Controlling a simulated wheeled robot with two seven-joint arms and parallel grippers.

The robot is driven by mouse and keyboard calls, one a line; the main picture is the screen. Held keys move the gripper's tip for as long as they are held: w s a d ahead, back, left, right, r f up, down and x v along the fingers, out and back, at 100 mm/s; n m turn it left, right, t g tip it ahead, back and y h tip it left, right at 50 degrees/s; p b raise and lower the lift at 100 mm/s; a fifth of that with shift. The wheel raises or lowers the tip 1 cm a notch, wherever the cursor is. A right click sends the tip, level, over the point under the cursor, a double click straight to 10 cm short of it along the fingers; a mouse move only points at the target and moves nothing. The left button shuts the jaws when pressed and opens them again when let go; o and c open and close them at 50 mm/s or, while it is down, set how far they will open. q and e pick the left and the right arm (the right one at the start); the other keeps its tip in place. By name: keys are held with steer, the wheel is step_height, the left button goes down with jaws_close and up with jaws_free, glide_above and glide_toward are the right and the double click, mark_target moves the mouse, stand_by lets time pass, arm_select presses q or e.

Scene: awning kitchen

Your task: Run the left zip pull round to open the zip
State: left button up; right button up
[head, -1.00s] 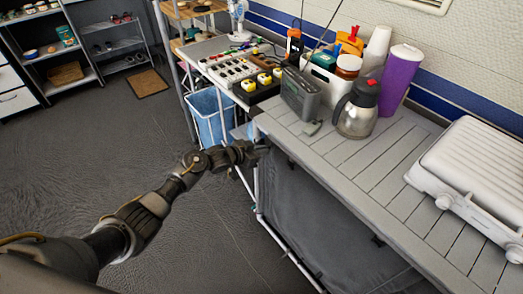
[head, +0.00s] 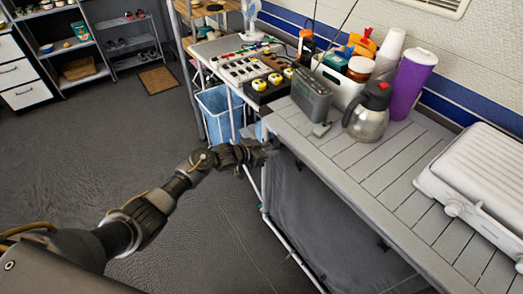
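My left gripper (head: 266,148) is at the near left corner of the slatted table, close to the upper edge of the grey fabric front (head: 318,205) that hangs below the tabletop. Its fingers are small and dark here, and I cannot tell whether they are open or shut, or touching the fabric. The zip and its left pull are too small or hidden behind the gripper to make out. My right gripper is not in view.
The slatted table (head: 385,190) holds a radio (head: 311,96), a steel jug (head: 366,122), a purple tumbler (head: 412,84) and a white grill (head: 480,175). A blue bin (head: 217,112) stands behind the gripper. The floor at left is clear.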

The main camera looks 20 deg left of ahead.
arm_select(q)
steer(key=v, duration=1)
steer(key=shift+p, duration=0.35)
steer(key=shift+r, duration=0.15)
steer(key=a+f+n+y, duration=0.1)
steer(key=a+f+y, duration=0.1)
steer(key=a+f, duration=0.4)
steer(key=a+f+n+y, duration=0.1)
steer(key=a+f+y, duration=0.2)
steer(key=f, duration=0.6)
steer(key=s+a+f+n+g+y, duration=0.2)
steer(key=s+a+f, duration=0.2)
steer(key=s+f, duration=1)
steer(key=s+f+g+y, duration=0.1)
steer(key=s+f+g, duration=0.1)
steer(key=s+f, duration=0.75)
steer(key=s+f+g+y, duration=0.15)
steer(key=s+f, duration=0.45)
steer(key=s, duration=0.6)
steer(key=s+d+f+g, duration=0.1)
steer(key=s+d+g, duration=0.1)
steer(key=s, duration=0.7)
steer(key=s+d+f+n+g, duration=0.1)
steer(key=s+d+f, duration=0.1)
steer(key=s, duration=0.8)
steer(key=shift+d+g+p, duration=0.35)
